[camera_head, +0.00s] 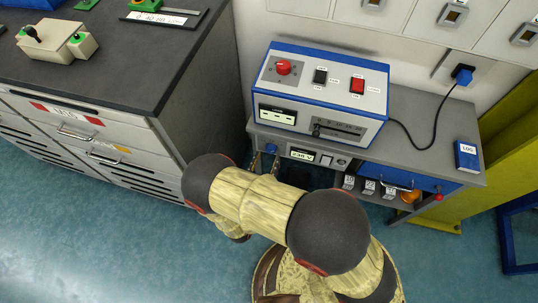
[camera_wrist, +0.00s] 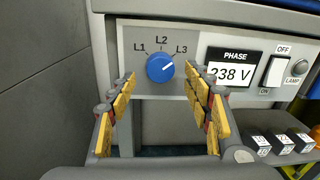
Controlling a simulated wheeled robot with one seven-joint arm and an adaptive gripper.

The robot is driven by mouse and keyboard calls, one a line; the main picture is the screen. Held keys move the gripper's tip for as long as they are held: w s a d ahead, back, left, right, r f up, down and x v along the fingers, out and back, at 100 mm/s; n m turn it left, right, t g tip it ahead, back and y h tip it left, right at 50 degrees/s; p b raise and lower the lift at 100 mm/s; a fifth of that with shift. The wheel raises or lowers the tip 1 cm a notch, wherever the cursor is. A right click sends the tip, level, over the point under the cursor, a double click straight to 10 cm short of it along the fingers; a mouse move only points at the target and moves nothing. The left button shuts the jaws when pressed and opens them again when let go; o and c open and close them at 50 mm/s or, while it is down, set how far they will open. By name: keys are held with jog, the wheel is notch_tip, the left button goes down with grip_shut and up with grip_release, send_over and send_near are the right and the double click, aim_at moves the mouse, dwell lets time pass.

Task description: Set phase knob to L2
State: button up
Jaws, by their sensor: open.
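The blue phase knob (camera_wrist: 160,67) is on a grey panel, with labels L1, L2 and L3 around its top. Its white mark appears to point up and right, toward L3. The panel's PHASE display (camera_wrist: 231,74) reads 238 V. In the head view, the knob (camera_head: 271,148) is on the front of the bench, below its top. My gripper (camera_wrist: 160,73) is open and empty, its yellow-padded fingers on either side of the knob in the wrist view. They look apart from it; the exact depth gap is unclear. In the head view my arm hides most of my gripper.
Right of the display are an ON/OFF switch (camera_wrist: 276,71) and a lamp (camera_wrist: 299,67). A blue-and-white instrument (camera_head: 320,92) with a red knob stands on the bench top. A dark-topped cabinet (camera_head: 110,60) stands close on the left. Small labelled blocks (camera_wrist: 280,143) sit below right.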

aim_at(270, 152)
jog(key=shift+b+x, duration=0.35)
jog(key=shift+x, duration=1.15)
jog(key=c, duration=1.2)
jog(key=shift+o, duration=0.2)
